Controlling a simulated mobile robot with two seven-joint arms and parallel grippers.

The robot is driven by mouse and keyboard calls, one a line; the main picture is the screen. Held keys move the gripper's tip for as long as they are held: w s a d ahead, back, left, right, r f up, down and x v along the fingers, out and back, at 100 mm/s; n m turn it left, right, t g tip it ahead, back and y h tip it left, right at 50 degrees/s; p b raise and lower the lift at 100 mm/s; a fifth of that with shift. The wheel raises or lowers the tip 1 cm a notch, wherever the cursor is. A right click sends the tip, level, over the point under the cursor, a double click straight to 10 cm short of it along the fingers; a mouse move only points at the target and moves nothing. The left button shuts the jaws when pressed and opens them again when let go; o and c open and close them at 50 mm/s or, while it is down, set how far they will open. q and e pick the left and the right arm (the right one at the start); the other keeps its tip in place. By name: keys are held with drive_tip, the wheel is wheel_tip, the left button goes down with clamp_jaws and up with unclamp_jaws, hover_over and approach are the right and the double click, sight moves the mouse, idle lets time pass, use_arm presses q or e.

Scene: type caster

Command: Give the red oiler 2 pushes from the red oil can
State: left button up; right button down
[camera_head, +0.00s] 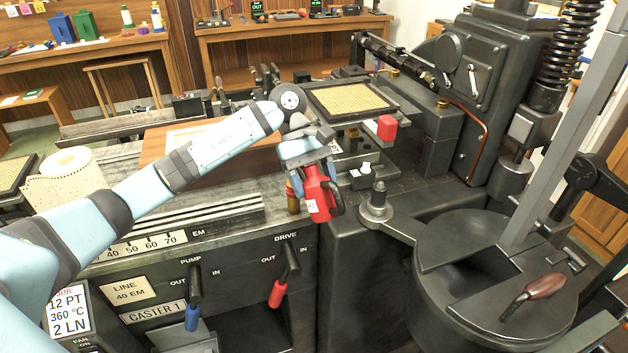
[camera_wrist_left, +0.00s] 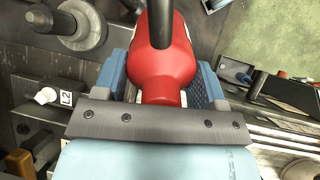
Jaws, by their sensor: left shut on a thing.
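My left gripper (camera_head: 309,172) is shut on the red oil can (camera_head: 318,196), which has a dark handle and a white label. It holds the can in front of the caster's near edge, above the drive lever. In the left wrist view the can (camera_wrist_left: 163,62) sits between the two blue fingers (camera_wrist_left: 160,88). Its spout is not clear to me. A red block-like part (camera_head: 386,128) stands on the machine, right of and behind the can; I cannot tell if it is the red oiler. My right gripper is not in view.
A dark post (camera_head: 378,198) and the round pot (camera_head: 490,275) are to the right. A red-handled drive lever (camera_head: 280,285) hangs below.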

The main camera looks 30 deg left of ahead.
sight(314, 167)
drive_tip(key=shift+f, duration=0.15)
use_arm(q)
drive_tip(key=shift+r, duration=1)
drive_tip(key=shift+r+p, duration=0.95)
drive_tip(key=shift+r, duration=1.55)
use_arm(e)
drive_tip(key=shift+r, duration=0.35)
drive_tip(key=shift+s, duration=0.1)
